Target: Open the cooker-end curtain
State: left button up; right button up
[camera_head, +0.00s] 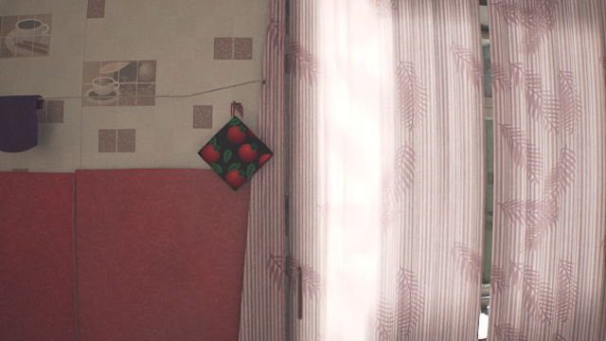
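A striped curtain with pinkish leaf prints (430,170) hangs across the middle right of the head view, with a bright band of light on its left part. Another panel of the same cloth (550,170) hangs at the right edge. A narrow dark gap (487,150) runs between the two panels. A thin strip of similar cloth (266,230) hangs at the left, beside a dark vertical line. I cannot tell which panel is at the cooker end; no cooker shows. Neither of my grippers is in view.
A potholder with red fruit (236,153) hangs from a hook on the tiled wall (170,50). Red panels (160,250) fill the lower left. A slim brown upright bar (299,292) shows at the curtain's lower left.

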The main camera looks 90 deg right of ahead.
aim_at(386, 131)
jog(key=z, duration=3.5)
jog(key=k+l+z, duration=0.3)
jog(key=i+j, duration=0.05)
jog(key=i, duration=0.05)
